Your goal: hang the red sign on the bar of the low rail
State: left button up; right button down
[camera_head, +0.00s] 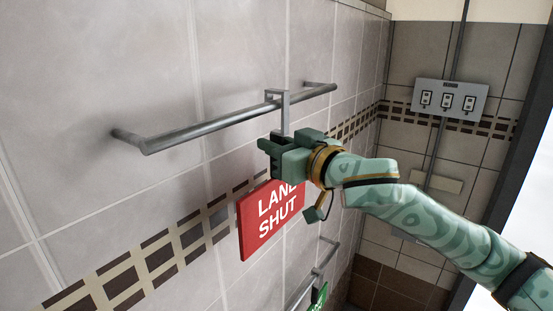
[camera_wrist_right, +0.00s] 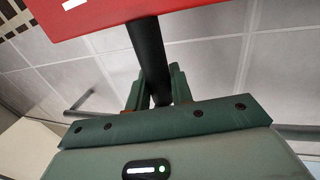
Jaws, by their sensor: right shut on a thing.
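The red sign (camera_head: 270,217) reads "LANE SHUT" and hangs below my right gripper (camera_head: 279,152). Its grey hook (camera_head: 278,95) sits at the bar of the upper rail (camera_head: 215,124), with its top above the bar; I cannot tell whether it rests on it. My right gripper is shut on the sign's stem, between hook and plate. In the right wrist view the dark stem (camera_wrist_right: 148,55) runs between the fingers (camera_wrist_right: 158,92) to the red plate (camera_wrist_right: 100,14). The low rail (camera_head: 323,262) is below on the same wall, partly hidden. My left gripper is out of view.
A green sign (camera_head: 318,298) is at the low rail, cut by the lower picture edge. A switch panel (camera_head: 450,98) is on the far wall. The tiled wall stands close behind the rails. Open room lies to the right, before the far wall.

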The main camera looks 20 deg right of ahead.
notch_tip(320, 180, up, 2)
jog(key=shift+r, duration=0.15)
jog(key=b+v, duration=1.3)
jog(key=v, duration=0.5)
jog(key=shift+r, duration=0.15)
dwell(0.4)
